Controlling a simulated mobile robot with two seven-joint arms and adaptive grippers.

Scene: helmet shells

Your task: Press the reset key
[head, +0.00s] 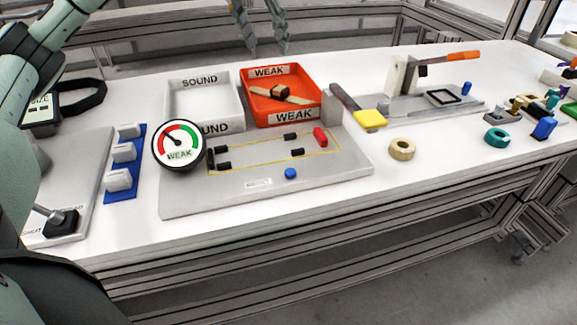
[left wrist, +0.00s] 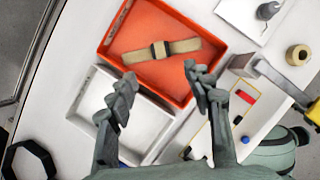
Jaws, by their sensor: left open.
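The grey test plate (head: 240,193) lies on the bench with a round blue button (head: 290,173) near its front edge. A red block (head: 320,137) stands at its back right, and it also shows in the left wrist view (left wrist: 244,96). No label reading reset is legible, so I cannot tell which is the reset key. A dial (head: 179,143) at the plate's left reads WEAK. My left gripper (head: 268,48) is open and empty, high behind the trays; its spread fingers also show in the left wrist view (left wrist: 157,76). My right gripper is not in view.
Behind the plate are a white SOUND tray (head: 205,105) and an orange WEAK tray (head: 283,115) holding a tan strap piece (head: 280,95). A yellow-ended lever (head: 370,119) juts at the right, near a tan ring (head: 402,149). Blue-based blocks (head: 124,153) stand left.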

